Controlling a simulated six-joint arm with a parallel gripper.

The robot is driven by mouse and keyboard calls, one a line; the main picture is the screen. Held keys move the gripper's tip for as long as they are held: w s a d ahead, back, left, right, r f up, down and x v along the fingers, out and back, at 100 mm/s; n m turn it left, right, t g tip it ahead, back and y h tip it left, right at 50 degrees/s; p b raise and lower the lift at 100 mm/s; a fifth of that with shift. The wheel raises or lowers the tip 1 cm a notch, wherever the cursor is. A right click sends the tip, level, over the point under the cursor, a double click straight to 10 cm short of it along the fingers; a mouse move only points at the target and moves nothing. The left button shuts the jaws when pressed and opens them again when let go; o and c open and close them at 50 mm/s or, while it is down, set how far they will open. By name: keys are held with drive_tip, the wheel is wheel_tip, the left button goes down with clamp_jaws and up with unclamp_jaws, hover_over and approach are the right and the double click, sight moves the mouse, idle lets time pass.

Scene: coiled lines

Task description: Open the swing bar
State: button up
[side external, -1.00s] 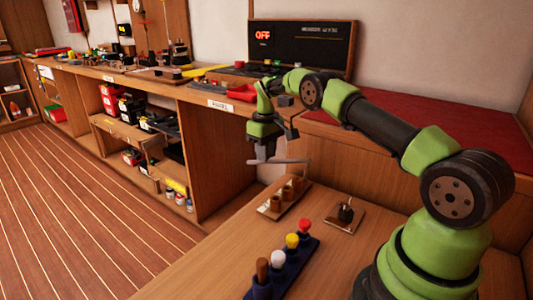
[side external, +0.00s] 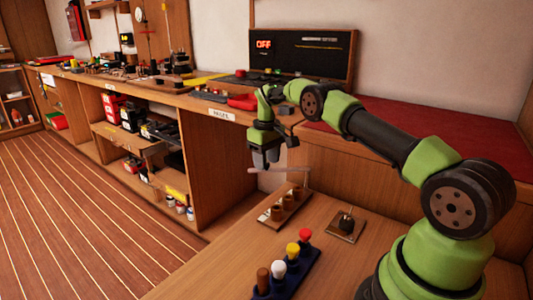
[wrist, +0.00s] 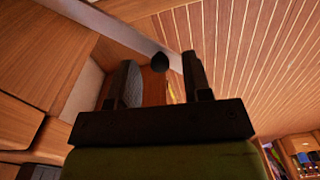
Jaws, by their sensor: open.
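My gripper (side external: 264,164) points down beside the wooden bench's end, with its jaws open. A thin pale bar (side external: 292,170) lies level at its fingertips in the side view; it may be the swing bar. I cannot tell whether they touch. In the wrist view the two dark fingers of my gripper (wrist: 160,75) stand apart. A dark round knob (wrist: 160,62) shows between their tips. Whether it belongs to the bar is unclear.
A small wooden block with a black knob (side external: 346,224), a wooden rack (side external: 284,206) and a dark rack with coloured pegs (side external: 286,276) stand on the near tabletop (side external: 215,265). A long bench (side external: 220,112) with a panel reading OFF (side external: 303,52) runs behind.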

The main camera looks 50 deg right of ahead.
drive_tip(key=shift+r, duration=3.6)
drive_tip(key=shift+r, duration=0.1)
drive_tip(key=c, duration=0.6)
drive_tip(key=shift+s+d+r, duration=0.1)
drive_tip(key=shift+r, duration=0.1)
clamp_jaws()
drive_tip(key=shift+s+r, duration=0.15)
drive_tip(key=shift+r, duration=0.1)
drive_tip(key=s+a+r+m+t+h, duration=0.1)
drive_tip(key=s+a+r+m+t, duration=0.2)
drive_tip(key=s, duration=0.5)
drive_tip(key=w+x, duration=0.2)
drive_tip(key=x, duration=1)
drive_tip(key=shift+w+d+r+m, duration=0.25)
drive_tip(key=shift+w+d+m, duration=0.1)
drive_tip(key=shift+w, duration=0.1)
